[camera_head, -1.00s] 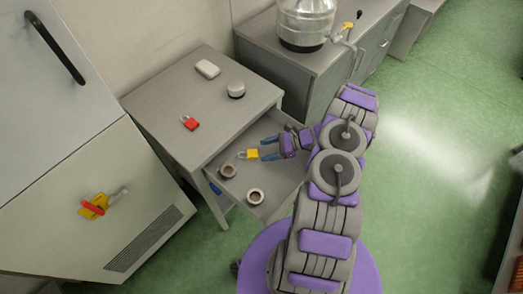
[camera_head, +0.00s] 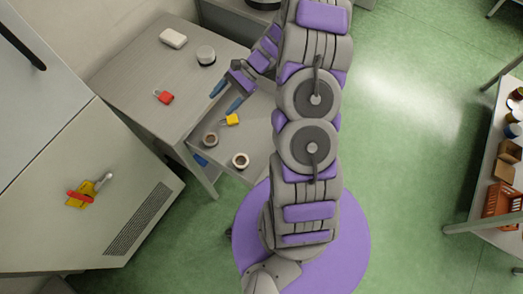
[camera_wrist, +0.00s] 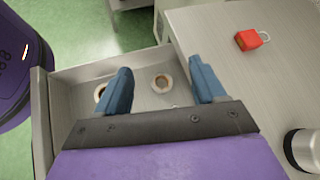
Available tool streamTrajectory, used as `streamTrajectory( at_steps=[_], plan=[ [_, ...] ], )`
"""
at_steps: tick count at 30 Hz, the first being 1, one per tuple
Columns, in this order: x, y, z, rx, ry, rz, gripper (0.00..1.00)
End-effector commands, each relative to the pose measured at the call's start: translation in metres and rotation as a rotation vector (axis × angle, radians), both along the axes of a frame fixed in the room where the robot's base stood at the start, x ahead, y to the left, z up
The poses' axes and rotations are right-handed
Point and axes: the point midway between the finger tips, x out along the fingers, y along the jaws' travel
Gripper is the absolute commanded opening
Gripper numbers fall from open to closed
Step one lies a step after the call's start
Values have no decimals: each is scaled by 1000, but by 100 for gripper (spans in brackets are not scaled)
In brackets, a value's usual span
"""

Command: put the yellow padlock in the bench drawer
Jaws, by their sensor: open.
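The yellow padlock (camera_head: 232,119) lies inside the pulled-out bench drawer (camera_head: 257,137), towards its bench side. My gripper (camera_head: 225,97) is open and empty, above the drawer's bench side and the bench edge, apart from the padlock. In the wrist view its two blue fingers (camera_wrist: 158,68) are spread over the drawer (camera_wrist: 145,106). The padlock does not show in the wrist view.
Two ring-shaped items, one (camera_head: 210,139) and another (camera_head: 240,160), lie in the drawer. On the bench top (camera_head: 135,75) are a red padlock (camera_head: 164,97), a white block (camera_head: 173,38) and a round tin (camera_head: 206,55). A cabinet with a red-and-yellow handle (camera_head: 83,193) stands left.

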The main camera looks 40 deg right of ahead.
Motion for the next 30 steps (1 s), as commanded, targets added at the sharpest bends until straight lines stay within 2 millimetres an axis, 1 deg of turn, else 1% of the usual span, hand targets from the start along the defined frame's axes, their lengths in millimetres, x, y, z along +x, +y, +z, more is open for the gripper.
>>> streamTrajectory(
  at_steps=[1, 6, 11, 15, 20, 22, 30],
  plan=[
    [-5, 10, 18, -25, -27, 54, 70],
    [-31, 39, 60, -104, -96, 226, 70],
    [-63, 62, 95, -182, -158, 383, 70],
    [-94, 77, 121, -257, -215, 517, 70],
    [-131, 89, 145, -346, -278, 664, 70],
    [-148, 91, 154, -383, -302, 727, 70],
    [-212, 89, 180, -541, -404, 948, 70]
  ],
)
